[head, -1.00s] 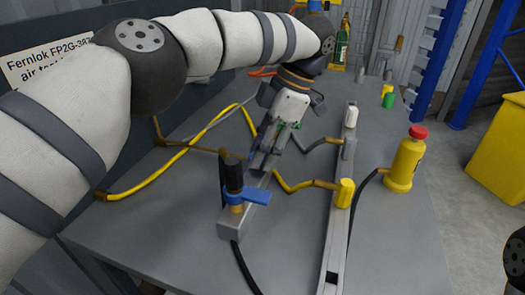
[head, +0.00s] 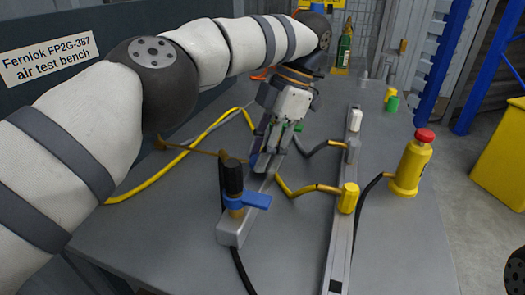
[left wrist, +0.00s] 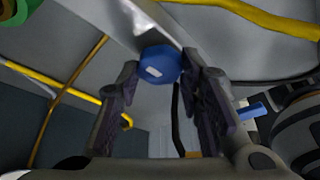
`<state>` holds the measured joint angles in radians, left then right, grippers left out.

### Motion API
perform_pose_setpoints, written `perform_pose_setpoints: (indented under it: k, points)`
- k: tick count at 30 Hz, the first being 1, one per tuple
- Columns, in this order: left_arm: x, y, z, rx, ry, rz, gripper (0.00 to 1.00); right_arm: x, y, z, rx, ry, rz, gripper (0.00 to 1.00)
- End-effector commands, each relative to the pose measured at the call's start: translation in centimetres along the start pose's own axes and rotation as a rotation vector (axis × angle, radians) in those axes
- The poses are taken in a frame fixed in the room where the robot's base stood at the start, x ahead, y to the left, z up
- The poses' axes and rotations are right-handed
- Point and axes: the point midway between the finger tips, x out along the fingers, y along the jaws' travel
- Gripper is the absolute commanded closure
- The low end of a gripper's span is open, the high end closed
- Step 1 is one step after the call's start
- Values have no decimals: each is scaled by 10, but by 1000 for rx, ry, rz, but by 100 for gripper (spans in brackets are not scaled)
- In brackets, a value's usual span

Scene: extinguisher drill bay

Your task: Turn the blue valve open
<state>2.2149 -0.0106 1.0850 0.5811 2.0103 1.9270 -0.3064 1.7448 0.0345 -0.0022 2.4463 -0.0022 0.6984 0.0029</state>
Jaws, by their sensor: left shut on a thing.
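The blue valve shows as a faceted blue knob (left wrist: 160,66) between my left fingertips in the left wrist view. In the head view only a bit of its blue (head: 253,160) shows beside the fingers. My left gripper (head: 268,150) reaches down to the far end of a grey metal block on the bench and is shut on this knob. Its two dark fingers (left wrist: 160,85) stand on either side of the knob in the left wrist view. My right gripper is not in view.
A black-capped fitting (head: 233,178) with a blue lever (head: 257,201) stands on the near end of the block. A yellow knob (head: 348,198) and a white knob (head: 355,120) sit on a long rail. Hoses cross the bench.

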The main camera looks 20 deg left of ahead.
Motion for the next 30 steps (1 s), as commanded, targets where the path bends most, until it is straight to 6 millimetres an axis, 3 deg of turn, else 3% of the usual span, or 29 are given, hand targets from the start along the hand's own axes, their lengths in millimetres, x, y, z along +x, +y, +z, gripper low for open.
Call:
perform_pose_setpoints:
  k: [1,2,4,5,20,23,30]
  points:
    - [1,0,1,1,0,-2,94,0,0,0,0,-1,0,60]
    - [1,0,1,1,0,-2,64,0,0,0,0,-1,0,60]
    - [1,0,1,1,0,-2,48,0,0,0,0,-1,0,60]
    - [1,0,1,1,0,-2,46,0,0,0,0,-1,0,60]
    - [-2,0,-1,45,-2,21,46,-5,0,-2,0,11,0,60]
    - [-8,-2,-4,184,-4,86,46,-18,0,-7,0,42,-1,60]
    - [-12,-4,-9,728,-5,322,46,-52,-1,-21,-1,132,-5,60]
